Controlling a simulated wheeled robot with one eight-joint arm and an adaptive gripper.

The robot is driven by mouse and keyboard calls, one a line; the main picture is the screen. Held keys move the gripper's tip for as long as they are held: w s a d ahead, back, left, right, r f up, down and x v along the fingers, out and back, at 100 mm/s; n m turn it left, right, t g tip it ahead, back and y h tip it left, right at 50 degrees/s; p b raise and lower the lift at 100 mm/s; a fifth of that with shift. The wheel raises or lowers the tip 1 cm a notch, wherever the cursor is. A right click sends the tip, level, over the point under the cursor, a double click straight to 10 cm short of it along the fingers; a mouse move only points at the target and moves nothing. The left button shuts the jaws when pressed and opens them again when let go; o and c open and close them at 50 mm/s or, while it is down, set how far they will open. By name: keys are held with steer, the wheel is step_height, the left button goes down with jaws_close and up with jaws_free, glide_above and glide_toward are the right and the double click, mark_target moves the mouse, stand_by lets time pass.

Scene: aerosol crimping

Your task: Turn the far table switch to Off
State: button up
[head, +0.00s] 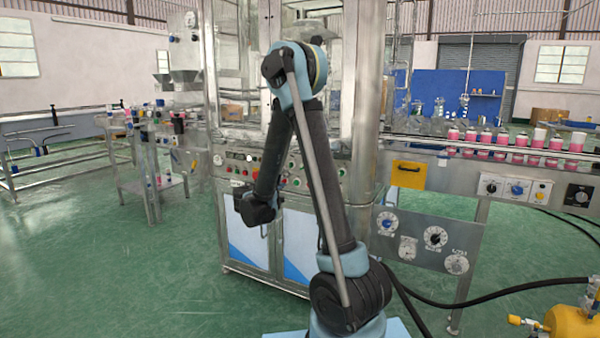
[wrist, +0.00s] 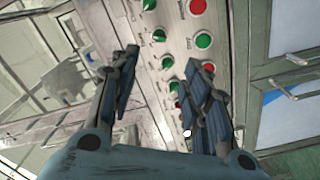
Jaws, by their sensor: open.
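My gripper (wrist: 168,72) is open and empty in the wrist view, its two dark fingers apart in front of a steel control panel (wrist: 178,42). The panel carries several green knobs and red buttons. In the head view my arm bends down over this panel (head: 240,168), and the fingers are too hidden to make out.
The tall steel machine cabinet (head: 300,225) stands directly behind my arm. At the right a conveyor (head: 500,150) carries several pink bottles, with dials (head: 436,238) and knobs (head: 517,188) on its front. A yellow tank (head: 574,328) and black hose lie at lower right. Green floor at left is clear.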

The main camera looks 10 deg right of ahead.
steer(key=x, duration=1.6)
steer(key=shift+w+d, duration=0.15)
jaws_close()
